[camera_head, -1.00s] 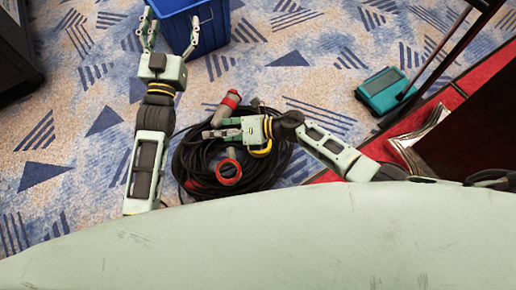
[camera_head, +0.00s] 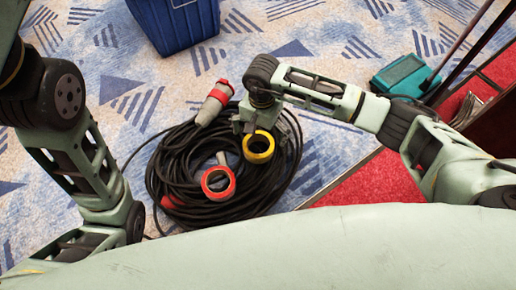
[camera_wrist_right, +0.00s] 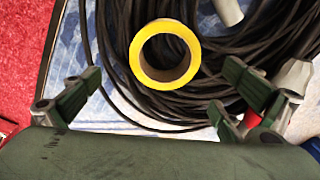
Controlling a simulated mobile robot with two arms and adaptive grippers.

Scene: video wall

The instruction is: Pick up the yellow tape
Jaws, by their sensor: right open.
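The yellow tape (camera_head: 259,159) is a ring on the right part of a coil of black cable (camera_head: 180,150) on the carpet. In the right wrist view the yellow tape (camera_wrist_right: 194,50) shows from above, its hole facing the camera. My right gripper (camera_head: 246,122) hangs at the tape's far edge in the head view and partly hides the cable there. In the wrist view my right gripper (camera_wrist_right: 155,100) is open, fingers wide apart on either side of the tape's near edge, with nothing between them. I cannot tell the height gap. My left gripper is out of view; only my left arm links show.
A red ring (camera_head: 218,196) and a grey-red plug (camera_head: 215,102) lie on the cable. A blue bin (camera_head: 175,25) stands at the back. A teal box (camera_head: 400,75) is at the right, near the red carpet (camera_head: 355,185). Patterned carpet is free behind the coil.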

